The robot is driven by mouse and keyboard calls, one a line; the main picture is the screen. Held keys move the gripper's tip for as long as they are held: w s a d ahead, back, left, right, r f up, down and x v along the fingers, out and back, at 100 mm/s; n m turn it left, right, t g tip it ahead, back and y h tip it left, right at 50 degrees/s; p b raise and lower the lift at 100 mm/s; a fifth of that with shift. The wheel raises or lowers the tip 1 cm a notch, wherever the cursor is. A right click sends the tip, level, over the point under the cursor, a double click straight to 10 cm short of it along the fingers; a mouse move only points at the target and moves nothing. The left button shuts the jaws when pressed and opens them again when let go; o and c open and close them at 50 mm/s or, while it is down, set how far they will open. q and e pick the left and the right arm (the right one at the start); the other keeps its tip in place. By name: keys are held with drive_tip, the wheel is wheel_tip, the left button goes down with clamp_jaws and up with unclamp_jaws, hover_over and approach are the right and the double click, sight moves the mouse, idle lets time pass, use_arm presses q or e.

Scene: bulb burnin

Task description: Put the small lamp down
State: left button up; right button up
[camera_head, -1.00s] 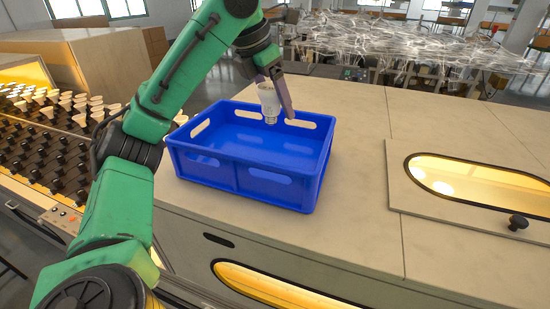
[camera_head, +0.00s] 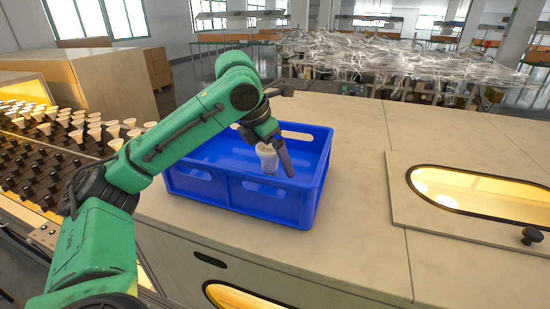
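The small lamp (camera_head: 267,158) is a white bulb with its wide end up and its narrow base down. My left gripper (camera_head: 278,155) is shut on it and holds it inside the outline of the blue crate (camera_head: 238,196), near its right half. One dark finger shows to the right of the lamp; the other is mostly hidden. The crate stands open on the pale bench top. Its front wall hides part of its floor, and I cannot tell whether the lamp touches the floor. My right gripper is not in view.
A rack (camera_head: 60,150) with several white lamps and dark sockets stands at the left. A lidded panel (camera_head: 470,195) with a lit oval window and a dark knob (camera_head: 532,236) lies on the right of the bench. The bench top (camera_head: 360,150) between crate and panel is clear.

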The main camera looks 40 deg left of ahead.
sight(271, 146)
use_arm(q)
drive_tip(key=shift+s+r, duration=0.1)
drive_tip(key=shift+r, duration=0.15)
drive_tip(key=v, duration=0.5)
drive_tip(key=p+v, duration=0.3)
drive_tip(key=v, duration=0.3)
drive_tip(key=shift+r, duration=0.25)
drive_tip(key=shift+s+a+r, duration=0.1)
drive_tip(key=shift+s+r, duration=0.05)
drive_tip(key=shift+s, duration=0.2)
drive_tip(key=shift+w, duration=0.15)
